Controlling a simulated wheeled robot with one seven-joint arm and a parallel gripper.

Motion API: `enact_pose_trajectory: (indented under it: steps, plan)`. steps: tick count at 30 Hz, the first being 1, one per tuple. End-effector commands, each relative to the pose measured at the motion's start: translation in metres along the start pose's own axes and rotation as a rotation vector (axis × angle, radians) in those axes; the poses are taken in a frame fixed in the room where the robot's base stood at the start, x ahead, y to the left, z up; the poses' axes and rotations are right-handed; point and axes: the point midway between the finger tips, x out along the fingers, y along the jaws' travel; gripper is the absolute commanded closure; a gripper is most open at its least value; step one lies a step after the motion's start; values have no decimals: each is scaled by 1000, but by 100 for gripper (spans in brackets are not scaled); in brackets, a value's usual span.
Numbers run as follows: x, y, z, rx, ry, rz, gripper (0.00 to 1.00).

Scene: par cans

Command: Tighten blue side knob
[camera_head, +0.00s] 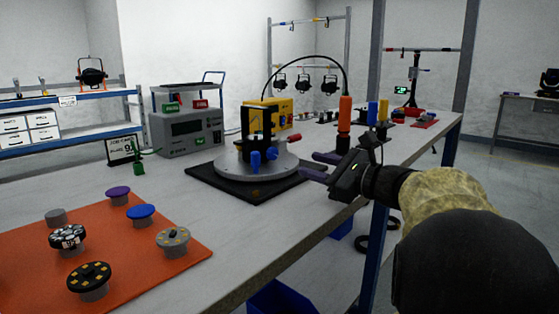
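A black upright bracket (257,122) stands on a round grey turntable (237,170). A small blue knob (256,161) sits low on the bracket's near side, with another blue part close to its right. A red knob (294,138) sticks out to the right. My gripper (321,166) reaches in from the right, to the right of the turntable's edge. Its two dark fingers are spread apart with nothing seen between them. It looks clear of the blue knob, though the exact depth gap is hard to tell.
The turntable rests on a black mat (215,185). An orange mat (150,262) at front left holds several knobs, including a blue one (140,212). A grey device (187,130) and yellow box (281,112) stand behind. An orange-handled tool (345,113) stands upright near my gripper.

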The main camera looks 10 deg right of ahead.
Motion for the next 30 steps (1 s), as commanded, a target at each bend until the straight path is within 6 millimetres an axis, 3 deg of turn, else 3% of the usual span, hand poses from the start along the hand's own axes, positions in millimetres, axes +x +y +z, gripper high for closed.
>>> enact_pose_trajectory:
  steps: [16,21,29,30]
  plan:
    - [95,1,-2,0,0,1,63]
    - [107,0,-1,1,0,-2,63]
    - [108,-1,0,2,0,-2,63]
    - [108,-1,0,2,0,-2,66]
